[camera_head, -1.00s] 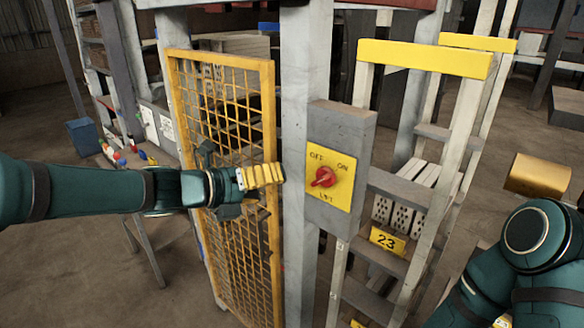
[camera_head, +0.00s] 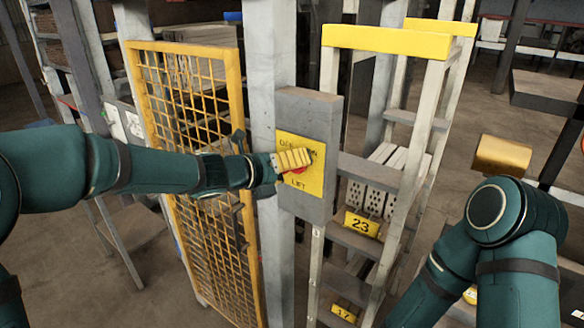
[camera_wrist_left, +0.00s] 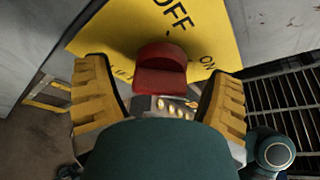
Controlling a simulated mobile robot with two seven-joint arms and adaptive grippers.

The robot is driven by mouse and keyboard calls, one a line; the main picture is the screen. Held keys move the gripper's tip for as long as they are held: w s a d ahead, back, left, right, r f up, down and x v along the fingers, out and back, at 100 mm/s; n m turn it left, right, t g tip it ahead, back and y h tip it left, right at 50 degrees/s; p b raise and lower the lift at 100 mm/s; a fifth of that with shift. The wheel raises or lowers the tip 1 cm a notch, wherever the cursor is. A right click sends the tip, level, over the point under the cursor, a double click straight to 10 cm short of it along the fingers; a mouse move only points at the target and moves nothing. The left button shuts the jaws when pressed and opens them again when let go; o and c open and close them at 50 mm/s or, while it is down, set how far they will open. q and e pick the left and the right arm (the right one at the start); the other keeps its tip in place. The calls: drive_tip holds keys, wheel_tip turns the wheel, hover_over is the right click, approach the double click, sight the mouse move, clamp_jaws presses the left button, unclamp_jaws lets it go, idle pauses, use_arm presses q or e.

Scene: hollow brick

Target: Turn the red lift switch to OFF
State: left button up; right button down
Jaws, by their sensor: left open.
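The red lift switch (camera_head: 297,171) is on a yellow plate (camera_head: 312,187) marked OFF, ON and LIFT. The plate is fixed to a grey box on a post. In the head view my left gripper (camera_head: 292,160) is in front of the plate and hides most of the switch. In the left wrist view the red switch (camera_wrist_left: 160,72) stands between the two open yellow fingers of my left gripper (camera_wrist_left: 158,98), with gaps at both sides. OFF and ON are readable beyond it. I cannot tell which word the switch points to. My right gripper is out of view.
A yellow mesh gate (camera_head: 190,130) stands left of the post, close to my left forearm. A yellow-topped ladder-like frame (camera_head: 385,42) with a plate marked 23 (camera_head: 361,224) stands right of the switch box (camera_head: 320,112). A gold-coloured block (camera_head: 503,155) is at the right.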

use_arm(q)
drive_tip(key=shift+w+d, duration=0.1)
drive_tip(key=c, duration=1.2)
